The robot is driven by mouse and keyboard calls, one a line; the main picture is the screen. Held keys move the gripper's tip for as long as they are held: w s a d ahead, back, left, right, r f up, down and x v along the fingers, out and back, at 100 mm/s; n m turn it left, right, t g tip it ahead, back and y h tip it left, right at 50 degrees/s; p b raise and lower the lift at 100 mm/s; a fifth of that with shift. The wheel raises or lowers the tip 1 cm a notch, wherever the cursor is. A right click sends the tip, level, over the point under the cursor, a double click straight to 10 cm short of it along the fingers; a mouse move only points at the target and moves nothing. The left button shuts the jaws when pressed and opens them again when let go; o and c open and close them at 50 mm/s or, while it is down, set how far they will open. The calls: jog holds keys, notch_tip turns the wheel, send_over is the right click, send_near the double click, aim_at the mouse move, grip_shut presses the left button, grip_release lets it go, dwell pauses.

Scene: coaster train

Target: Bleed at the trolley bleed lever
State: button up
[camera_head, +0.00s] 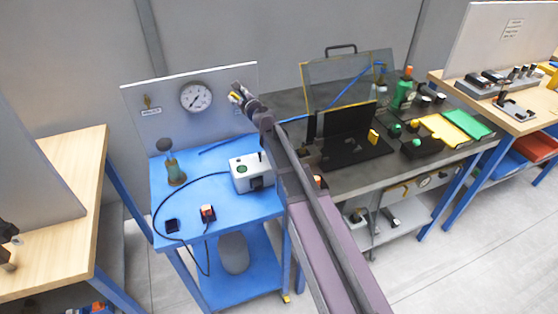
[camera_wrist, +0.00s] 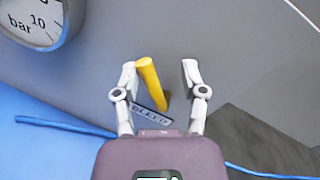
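The bleed lever (camera_wrist: 152,82) is a yellow rod on the grey panel of the blue trolley, beside a small plate reading "BLEED" (camera_wrist: 149,108). In the wrist view my gripper (camera_wrist: 160,76) is open, with one finger on each side of the lever. In the head view my gripper (camera_head: 240,92) is at the panel's upper right. A bit of yellow shows there, but the arm hides most of the lever.
A round pressure gauge (camera_head: 196,97) is on the trolley panel (camera_head: 228,82), left of my gripper. A dark bench with several items stands to the right.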

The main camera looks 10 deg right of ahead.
jog(key=s+d+f+n+g+h+p, duration=0.1)
jog(key=s+d+f+n+g+p, duration=0.1)
jog(key=s+n, duration=0.4)
jog(key=s+d+f+n+g+h+p, duration=0.1)
jog(key=s+d+n+g+p, duration=0.3)
jog(key=s, duration=0.8)
jog(key=s+d+f+n+g+h+p, duration=0.1)
jog(key=s+d+f+n+g+p, duration=0.2)
jog(key=s+n+g, duration=0.3)
jog(key=shift+s+d+f+n+g, duration=0.25)
jog(key=shift+s+d+n, duration=0.65)
jog(key=shift+s+n, duration=1.2)
jog(key=shift+w, duration=0.1)
